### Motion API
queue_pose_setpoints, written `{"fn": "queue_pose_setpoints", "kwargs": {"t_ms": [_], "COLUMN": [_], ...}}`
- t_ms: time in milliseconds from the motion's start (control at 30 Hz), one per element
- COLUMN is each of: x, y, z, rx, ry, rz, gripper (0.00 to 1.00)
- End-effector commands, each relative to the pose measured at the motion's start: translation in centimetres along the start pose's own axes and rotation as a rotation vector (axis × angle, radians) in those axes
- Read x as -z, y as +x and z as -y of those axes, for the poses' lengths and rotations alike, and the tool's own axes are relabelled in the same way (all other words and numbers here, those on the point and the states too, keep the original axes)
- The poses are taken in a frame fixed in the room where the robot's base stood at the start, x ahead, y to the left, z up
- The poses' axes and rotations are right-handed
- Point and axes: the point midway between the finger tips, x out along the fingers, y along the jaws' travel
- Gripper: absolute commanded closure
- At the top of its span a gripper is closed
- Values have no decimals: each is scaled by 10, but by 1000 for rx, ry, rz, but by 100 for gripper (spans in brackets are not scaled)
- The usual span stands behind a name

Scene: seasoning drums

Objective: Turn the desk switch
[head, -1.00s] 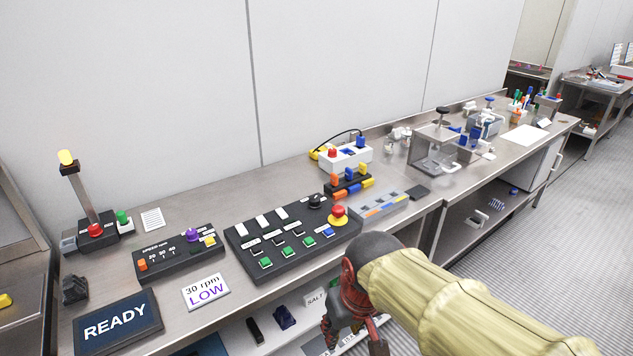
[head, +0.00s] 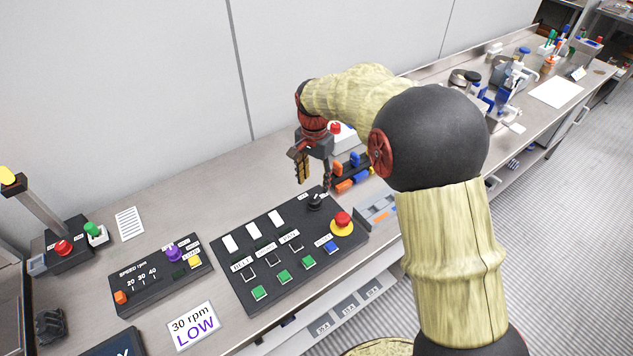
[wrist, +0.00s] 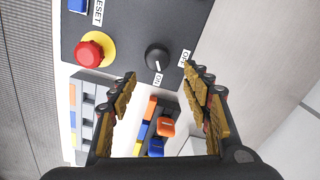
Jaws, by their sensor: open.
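The desk switch looks to be the black rotary knob (head: 315,200) at the back right corner of the black control panel (head: 262,236). In the wrist view the knob (wrist: 157,57) has a white pointer line turned toward the ON label (wrist: 157,79), with an OFF label (wrist: 184,58) beside it. My gripper (head: 314,184) is above the panel's back right corner, fingers pointing down. In the wrist view its two fingers (wrist: 160,78) are spread apart and empty, with the knob ahead, near the gap between the fingertips. I cannot tell the exact height above the knob.
A red emergency button (head: 342,219) on a yellow base sits close to the knob. Orange and blue blocks (head: 350,172) stand right of the gripper. A purple-knobbed speed box (head: 160,277) and a "30 rpm LOW" card (head: 194,325) lie to the left.

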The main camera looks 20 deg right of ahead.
Motion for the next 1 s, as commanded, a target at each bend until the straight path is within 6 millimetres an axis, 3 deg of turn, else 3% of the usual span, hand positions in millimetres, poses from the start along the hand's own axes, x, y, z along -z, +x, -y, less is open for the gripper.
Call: {"fn": "queue_pose_setpoints", "kwargs": {"t_ms": [267,700,1000], "x": [-2,-3,-2], "y": [2,62,78], "z": [-2,-3,-3], "rx": [-8,-9,-7], "ry": [131,133,133], "rz": [5,6,5], "gripper": [52,52,52]}}
